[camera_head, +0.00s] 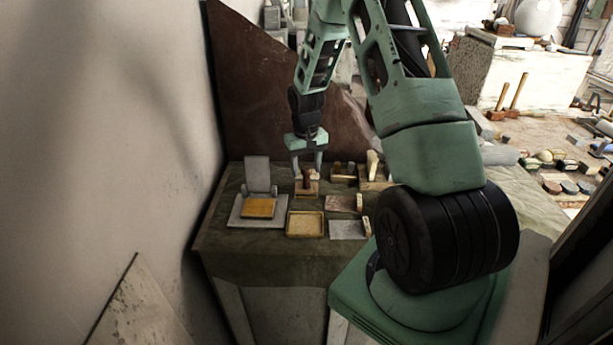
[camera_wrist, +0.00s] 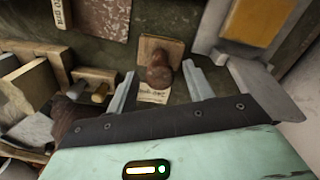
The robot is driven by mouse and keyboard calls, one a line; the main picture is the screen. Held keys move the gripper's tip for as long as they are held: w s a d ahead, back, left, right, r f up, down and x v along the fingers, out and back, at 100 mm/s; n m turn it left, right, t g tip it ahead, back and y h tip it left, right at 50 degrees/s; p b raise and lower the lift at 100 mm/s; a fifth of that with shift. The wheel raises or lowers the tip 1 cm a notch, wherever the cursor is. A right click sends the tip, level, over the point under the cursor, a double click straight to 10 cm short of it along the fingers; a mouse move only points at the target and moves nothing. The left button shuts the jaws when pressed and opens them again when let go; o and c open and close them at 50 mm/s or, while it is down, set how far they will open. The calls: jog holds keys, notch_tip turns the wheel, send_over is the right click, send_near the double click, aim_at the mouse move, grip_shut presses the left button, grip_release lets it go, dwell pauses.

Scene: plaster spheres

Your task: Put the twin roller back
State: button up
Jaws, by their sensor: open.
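My gripper (camera_head: 307,162) is open above the back of the green-covered table. In the wrist view its two fingers (camera_wrist: 161,90) stand apart on either side of a brown, round-ended wooden piece (camera_wrist: 160,72). That piece rests on a small wooden block (camera_wrist: 152,45) with a paper label (camera_wrist: 153,95) beside it; in the head view the piece (camera_head: 306,182) is between and below the fingertips. I cannot tell if the fingers touch it. I cannot tell for sure whether this piece is the twin roller; its shape is partly hidden.
A hinged grey plate with a yellow pad (camera_head: 259,208) stands at left. A yellow tray (camera_head: 305,224), a reddish plate (camera_head: 340,203) and a grey plate (camera_head: 347,229) lie in front. A wooden holder (camera_head: 343,178) with upright pieces stands close on the right.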

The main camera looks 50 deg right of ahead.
notch_tip(320, 180, up, 9)
jog(key=shift+f+b, duration=0.15)
jog(key=shift+b, duration=0.6)
jog(key=shift+a, duration=0.2)
jog(key=s+a+r+n, duration=0.2)
jog(key=a+r+n, duration=0.1)
jog(key=a, duration=1.1)
jog(key=s+a+r+n, duration=0.2)
jog(key=a+n, duration=0.2)
jog(key=a, duration=1)
jog(key=s+a+n, duration=0.3)
jog(key=s+a, duration=0.4)
jog(key=s, duration=0.3)
jog(key=s+a+r+n, duration=0.1)
jog(key=s+a+n, duration=0.2)
jog(key=s+a, duration=0.4)
jog(key=s, duration=0.3)
jog(key=shift+a+y, duration=0.25)
jog(key=shift+y, duration=0.05)
